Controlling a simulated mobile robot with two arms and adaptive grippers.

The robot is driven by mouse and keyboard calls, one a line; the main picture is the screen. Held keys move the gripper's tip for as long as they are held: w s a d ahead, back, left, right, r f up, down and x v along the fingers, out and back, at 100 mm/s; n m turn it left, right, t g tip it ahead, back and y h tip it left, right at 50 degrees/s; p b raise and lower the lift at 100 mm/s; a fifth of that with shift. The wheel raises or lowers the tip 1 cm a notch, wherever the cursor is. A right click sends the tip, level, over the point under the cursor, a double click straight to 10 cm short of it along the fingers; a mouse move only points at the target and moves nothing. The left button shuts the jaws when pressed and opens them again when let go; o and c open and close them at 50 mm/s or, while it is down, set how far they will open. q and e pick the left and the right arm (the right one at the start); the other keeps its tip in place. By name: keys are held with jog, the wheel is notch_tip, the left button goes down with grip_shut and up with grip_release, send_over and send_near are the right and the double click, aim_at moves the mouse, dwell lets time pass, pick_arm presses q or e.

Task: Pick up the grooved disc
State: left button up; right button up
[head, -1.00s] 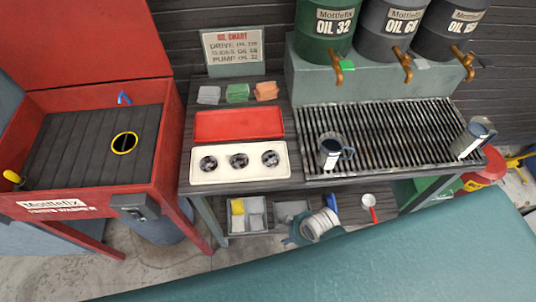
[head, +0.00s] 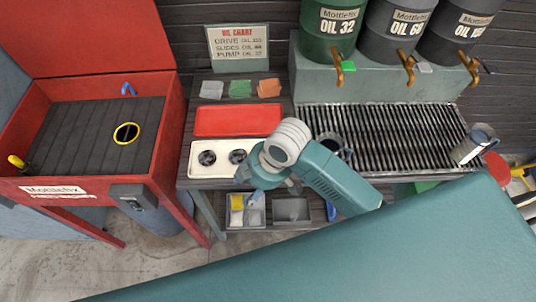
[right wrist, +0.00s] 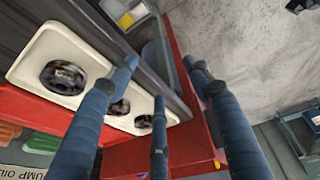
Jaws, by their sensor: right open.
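A white tray (head: 200,172) on the bench has round wells holding dark, patterned discs. The left disc (head: 207,158) and middle disc (head: 237,157) show; my arm hides the right end. In the right wrist view, three discs show, the nearest one (right wrist: 64,77) largest; I cannot tell which is grooved. My right gripper (head: 262,197) is in front of the tray's right part, over the bench's front edge. Its blue fingers (right wrist: 160,75) are spread and empty in the right wrist view. My left gripper is not in view.
A red tray (head: 238,121) lies behind the white tray. A slatted grate (head: 390,130) carries a dark mug (head: 329,143) and another mug (head: 474,145). A red parts washer (head: 165,150) stands at left. Bins (head: 292,209) sit on the lower shelf.

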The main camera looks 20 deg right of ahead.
jog(key=w+d+r+n, duration=0.1)
jog(key=n, duration=0.1)
jog(key=w+r+n+h, duration=0.1)
jog(key=w, duration=0.1)
jog(key=w+d+r+n+g, duration=0.1)
jog(key=w+r+n, duration=0.1)
jog(key=shift+w+d+n, duration=0.2)
jog(key=shift+d+n, duration=0.1)
jog(key=w+d+r+n+g+h, duration=0.1)
jog(key=w+d+r+n+h, duration=0.1)
jog(key=w+d+r+n, duration=0.3)
jog(key=shift+m, duration=0.6)
jog(key=f, duration=0.1)
jog(key=d+f, duration=0.1)
jog(key=f, duration=0.1)
jog(key=f+p, duration=0.1)
jog(key=shift+s+d+f, duration=0.15)
jog(key=shift+s+f, duration=0.15)
jog(key=shift+s, duration=0.1)
notch_tip(320, 180, down, 5)
jog(key=shift+r+p, duration=0.15)
jog(key=shift+p, duration=0.75)
jog(key=shift+w+f, duration=0.1)
jog(key=shift+f, duration=0.4)
jog(key=c, duration=1.2)
jog(key=shift+r, duration=0.1)
